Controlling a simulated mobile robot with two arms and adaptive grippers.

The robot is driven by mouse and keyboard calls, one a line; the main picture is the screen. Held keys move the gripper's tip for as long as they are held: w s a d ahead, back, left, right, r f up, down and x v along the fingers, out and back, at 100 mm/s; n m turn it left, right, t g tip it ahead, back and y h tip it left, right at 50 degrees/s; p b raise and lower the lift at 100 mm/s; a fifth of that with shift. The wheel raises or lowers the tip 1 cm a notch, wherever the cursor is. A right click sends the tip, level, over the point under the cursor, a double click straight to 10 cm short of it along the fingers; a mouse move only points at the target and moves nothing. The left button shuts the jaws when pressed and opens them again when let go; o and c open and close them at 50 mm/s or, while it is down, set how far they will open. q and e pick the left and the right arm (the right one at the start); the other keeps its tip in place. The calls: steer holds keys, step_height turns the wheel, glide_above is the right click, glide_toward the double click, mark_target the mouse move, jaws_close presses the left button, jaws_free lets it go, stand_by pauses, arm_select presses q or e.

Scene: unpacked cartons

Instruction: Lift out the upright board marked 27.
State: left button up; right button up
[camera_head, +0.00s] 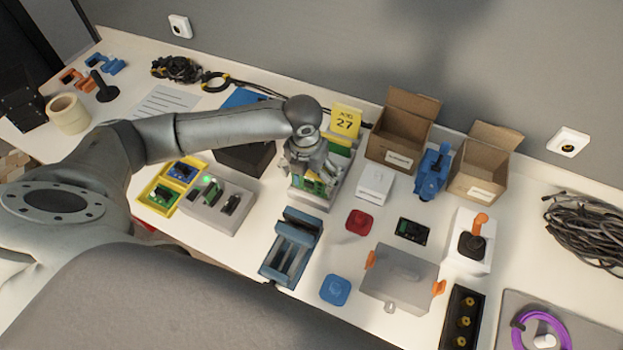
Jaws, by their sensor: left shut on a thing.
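A grey rack (309,197) holding green upright boards stands near the middle of the table. A yellow card (345,121) with a large black 27 stands at its back end. My left gripper (311,174) comes down over the rack from the left and is shut on a green board (313,187). The gripper hides the board's top, and I cannot read a number on the board itself. The board's lower edge appears still within the rack, but this is too small to be sure. My right gripper is not in view.
Open cardboard cartons (397,137) stand at the back right of the rack. A white box (375,184) is close on its right. A dark box (246,158) and a grey fixture (219,207) with a green light are on its left. A blue-grey vise-like fixture (291,247) is in front.

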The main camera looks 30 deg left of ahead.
arm_select(q)
steer(key=s+a+r+b, duration=0.1)
steer(key=s+a+r, duration=0.1)
steer(key=s+r, duration=0.7)
steer(key=s, duration=0.4)
steer(key=shift+a+b, duration=0.3)
steer(key=shift+b, duration=0.1)
